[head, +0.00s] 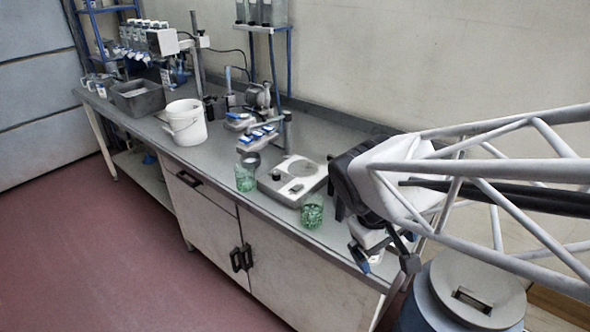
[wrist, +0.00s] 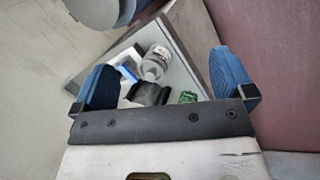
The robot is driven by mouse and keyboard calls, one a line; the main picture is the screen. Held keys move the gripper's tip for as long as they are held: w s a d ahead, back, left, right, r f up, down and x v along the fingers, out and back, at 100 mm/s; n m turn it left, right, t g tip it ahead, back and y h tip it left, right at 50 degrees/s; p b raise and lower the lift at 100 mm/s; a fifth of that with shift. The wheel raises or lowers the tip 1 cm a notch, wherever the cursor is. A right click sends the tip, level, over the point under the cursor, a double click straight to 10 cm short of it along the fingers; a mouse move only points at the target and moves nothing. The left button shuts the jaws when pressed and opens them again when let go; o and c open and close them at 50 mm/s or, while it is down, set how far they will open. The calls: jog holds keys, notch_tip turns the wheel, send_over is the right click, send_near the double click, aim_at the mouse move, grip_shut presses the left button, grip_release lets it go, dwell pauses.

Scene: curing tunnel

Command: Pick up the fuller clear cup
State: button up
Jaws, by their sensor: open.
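Two clear cups with green contents stand upright near the front edge of the grey bench. The left cup (head: 245,178) is left of a flat scale-like device. The right cup (head: 312,212) is at that device's front right corner, with a clear band above its green contents. The left cup looks filled nearer its rim, but this is hard to judge. My gripper (head: 384,262) is over the bench's right end, right of both cups and apart from them. In the wrist view my gripper (wrist: 164,72) is open and empty; one green cup (wrist: 188,97) shows partly behind its dark bar.
The scale-like device (head: 290,190) sits between the cups. Blue-and-white items (head: 258,137) and a clamp-like tool stand behind. A white bucket (head: 186,122) and a grey bin (head: 138,98) are farther left.

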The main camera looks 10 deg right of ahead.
jog(key=w+f+n+h, duration=0.4)
jog(key=w+n+h, duration=0.1)
jog(key=w, duration=0.2)
jog(key=n+t+h, duration=0.4)
jog(key=n+t, duration=0.9)
jog(key=n, duration=0.5)
send_near(305, 213)
jog(key=x, duration=0.5)
jog(key=shift+w+d, duration=0.1)
jog(key=shift+w, duration=0.25)
jog(key=shift+w+d+r, duration=0.1)
jog(key=shift+d, duration=0.05)
jog(key=shift+x, duration=1.1)
jog(key=shift+d, duration=0.1)
jog(key=shift+f+x, duration=0.15)
jog(key=shift+x, duration=1.15)
jog(key=shift+f+x, duration=0.15)
jog(key=shift+x, duration=1.1)
